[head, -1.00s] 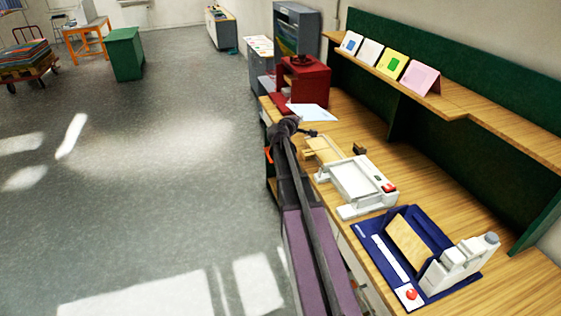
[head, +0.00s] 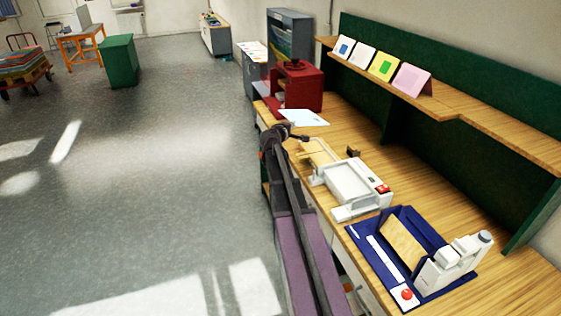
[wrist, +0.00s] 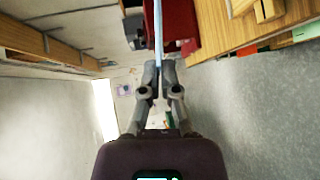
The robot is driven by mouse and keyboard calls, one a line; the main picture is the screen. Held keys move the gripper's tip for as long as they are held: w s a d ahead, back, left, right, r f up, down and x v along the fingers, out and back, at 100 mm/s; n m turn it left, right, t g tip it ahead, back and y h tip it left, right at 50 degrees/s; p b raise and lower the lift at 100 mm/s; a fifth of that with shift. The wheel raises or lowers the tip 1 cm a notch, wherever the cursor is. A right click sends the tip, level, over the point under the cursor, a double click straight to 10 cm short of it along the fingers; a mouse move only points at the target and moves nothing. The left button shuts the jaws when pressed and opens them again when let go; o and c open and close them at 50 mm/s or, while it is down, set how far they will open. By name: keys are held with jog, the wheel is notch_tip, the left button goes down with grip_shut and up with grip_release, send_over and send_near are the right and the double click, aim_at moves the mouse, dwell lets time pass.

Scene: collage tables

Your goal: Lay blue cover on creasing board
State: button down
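The blue cover is a pale blue flat sheet (head: 304,117). In the head view it is held out over the table beside the red press. In the wrist view it shows edge-on as a thin light blue strip (wrist: 158,30) between my fingertips. My gripper (wrist: 159,68) is shut on it. In the head view my gripper (head: 300,136) is small and dark at the end of the arm. A tan wooden board (head: 316,153) lies on the table just nearer than the gripper; it may be the creasing board. The cover is above and beyond it, apart from it.
A red press (head: 297,88) stands close behind the cover. A white device (head: 350,186) and a dark blue station (head: 375,262) with a wooden plate stand nearer on the wooden table. A shelf with several cards (head: 384,66) runs along the right.

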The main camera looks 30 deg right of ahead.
jog(key=w+f+b, duration=0.4)
jog(key=f+b, duration=0.6)
jog(key=b, duration=0.1)
jog(key=w+d+f+t+h+b, duration=0.1)
jog(key=w+f+b, duration=0.2)
jog(key=f+b, duration=0.7)
jog(key=shift+w+f+h+b, duration=0.3)
jog(key=shift+w+f+b, duration=0.05)
jog(key=shift+b, duration=0.95)
jog(key=shift+d+f, duration=0.1)
jog(key=shift+d, duration=0.15)
jog(key=shift+s+d+f+b, duration=0.35)
jog(key=shift+d+f+b, duration=0.4)
jog(key=shift+d, duration=0.6)
jog(key=shift+s+d+f+b, duration=0.3)
jog(key=shift+d+f+b, duration=0.45)
jog(key=shift+d, duration=0.65)
jog(key=shift+s+d+f+b, duration=0.35)
jog(key=shift+d+f+b, duration=0.4)
jog(key=shift+d, duration=0.6)
jog(key=f+b, duration=0.1)
jog(key=d+f+b, duration=0.1)
jog(key=b, duration=0.1)
jog(key=shift+s+f, duration=0.2)
jog(key=shift+f, duration=0.1)
jog(key=shift+s, duration=0.2)
jog(key=c, duration=0.7)
grip_release()
jog(key=shift+s+f, duration=0.1)
